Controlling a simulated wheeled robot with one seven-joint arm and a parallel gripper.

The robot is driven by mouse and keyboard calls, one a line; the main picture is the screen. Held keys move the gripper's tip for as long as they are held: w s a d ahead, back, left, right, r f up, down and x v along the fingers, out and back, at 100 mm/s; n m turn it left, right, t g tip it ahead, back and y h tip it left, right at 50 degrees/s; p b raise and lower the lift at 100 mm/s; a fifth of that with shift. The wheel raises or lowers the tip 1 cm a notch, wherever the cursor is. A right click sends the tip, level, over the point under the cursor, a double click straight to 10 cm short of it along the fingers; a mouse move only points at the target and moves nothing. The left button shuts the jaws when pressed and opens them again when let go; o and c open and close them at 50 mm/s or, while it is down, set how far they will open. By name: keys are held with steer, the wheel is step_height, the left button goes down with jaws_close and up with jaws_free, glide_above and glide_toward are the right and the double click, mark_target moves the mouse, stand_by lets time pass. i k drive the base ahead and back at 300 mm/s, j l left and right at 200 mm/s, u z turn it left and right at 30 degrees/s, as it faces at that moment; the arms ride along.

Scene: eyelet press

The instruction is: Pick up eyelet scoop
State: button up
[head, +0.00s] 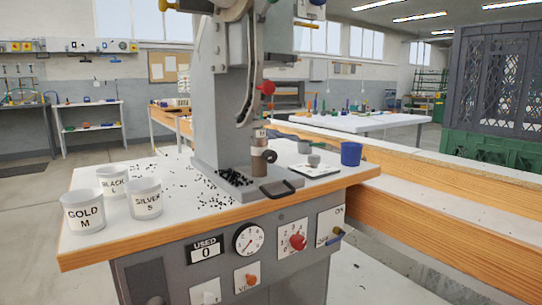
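No part of my gripper shows in the head view. I cannot pick out the eyelet scoop for certain. A dark looped handle (277,189) lies at the front right of the press base, beside a grey tray (250,183) with black eyelets on it; it may belong to the scoop or to the tray. The grey eyelet press (206,125) stands upright on the white-topped bench (120,235). Loose black eyelets (213,200) are scattered on the bench left of the tray.
White cups marked GOLD M (83,213), BLACK L (112,182) and SILVER S (146,202) stand at the bench's left. A blue cup (351,154) and a small grey cup (313,160) stand right of the press. A dark crate (497,75) is at far right.

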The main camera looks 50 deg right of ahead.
mark_target(304, 146)
steer(key=z, duration=1.8)
steer(key=l+z, duration=0.2)
steer(key=i+l+z, duration=0.25)
steer(key=k+l, duration=0.1)
steer(key=l, duration=0.05)
